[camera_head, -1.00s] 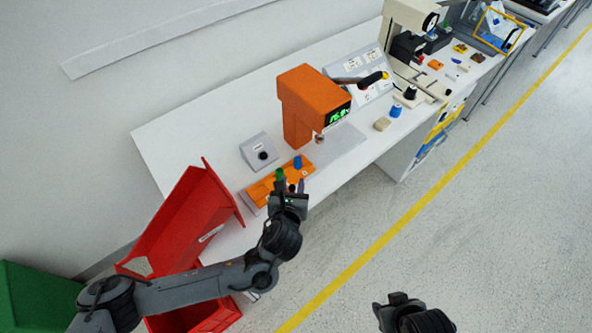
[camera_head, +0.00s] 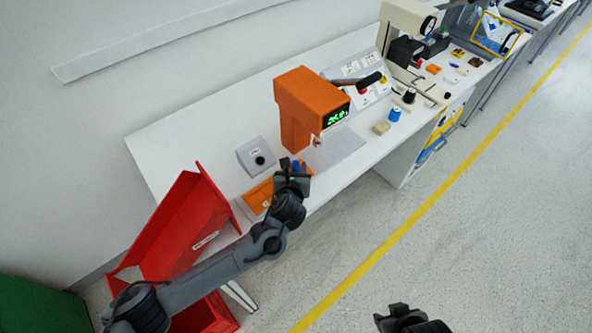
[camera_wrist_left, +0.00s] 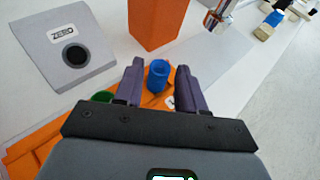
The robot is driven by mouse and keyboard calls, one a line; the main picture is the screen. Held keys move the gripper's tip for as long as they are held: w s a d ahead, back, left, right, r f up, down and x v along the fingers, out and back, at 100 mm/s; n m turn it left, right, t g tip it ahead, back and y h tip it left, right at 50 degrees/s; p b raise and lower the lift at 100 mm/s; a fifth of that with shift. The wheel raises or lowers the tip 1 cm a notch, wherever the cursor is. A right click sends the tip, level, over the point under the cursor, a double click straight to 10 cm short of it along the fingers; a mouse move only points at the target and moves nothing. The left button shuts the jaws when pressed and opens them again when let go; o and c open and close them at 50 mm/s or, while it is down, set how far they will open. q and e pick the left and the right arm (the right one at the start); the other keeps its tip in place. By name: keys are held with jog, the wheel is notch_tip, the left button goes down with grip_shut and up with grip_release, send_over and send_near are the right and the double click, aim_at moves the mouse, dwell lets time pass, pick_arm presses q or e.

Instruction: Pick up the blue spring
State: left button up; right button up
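The blue spring (camera_wrist_left: 158,76) stands upright on the orange tray (camera_wrist_left: 35,146). In the left wrist view it shows between the two fingers of my left gripper (camera_wrist_left: 159,69). The fingers are spread, with a gap on each side of the spring. In the head view the left gripper (camera_head: 292,167) is over the orange tray (camera_head: 257,195) and hides most of the spring, leaving a bit of blue (camera_head: 297,163). My right gripper (camera_head: 396,312) is at the bottom edge, away from the table; its fingers are unclear.
A green piece (camera_wrist_left: 104,96) is left of the fingers. The grey ZERO box (camera_head: 257,157) and orange tester (camera_head: 305,105) stand behind the tray. A red bin (camera_head: 180,215) is at the left. Another blue part (camera_head: 394,114) is further along the white table (camera_head: 185,125).

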pick_arm(q)
jog(key=shift+w, duration=0.1)
grip_shut()
dwell(0.3)
